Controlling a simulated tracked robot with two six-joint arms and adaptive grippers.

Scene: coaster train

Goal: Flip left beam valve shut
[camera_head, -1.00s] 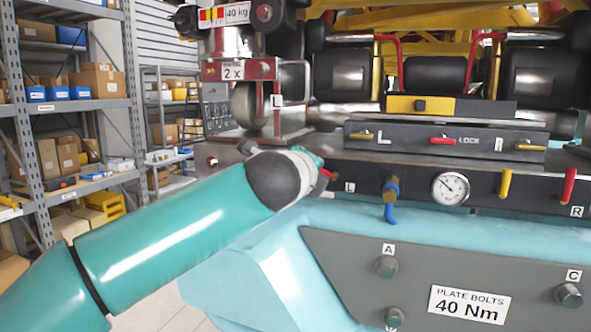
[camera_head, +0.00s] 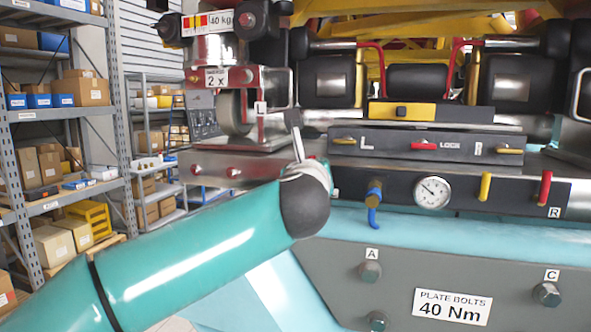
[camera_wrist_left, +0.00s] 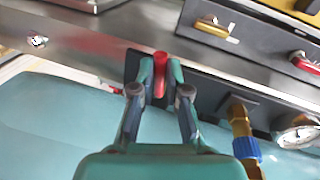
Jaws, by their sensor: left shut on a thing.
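The left beam valve's red handle (camera_wrist_left: 160,68) shows in the left wrist view, on the dark panel of the metal beam. My left gripper (camera_wrist_left: 160,84) is shut on it, with one green fingertip on each side. The handle stands roughly upright in that picture. In the head view my left arm comes in from the left and its rounded wrist covers the valve and the gripper. My right gripper is in neither view.
Right of the valve are a brass fitting with a blue lever (camera_head: 374,203) and a round gauge (camera_head: 432,192). A yellow handle (camera_head: 485,187) and red handle (camera_head: 545,188) follow. A LOCK panel (camera_head: 385,145) sits above. Shelves (camera_head: 62,110) stand at left.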

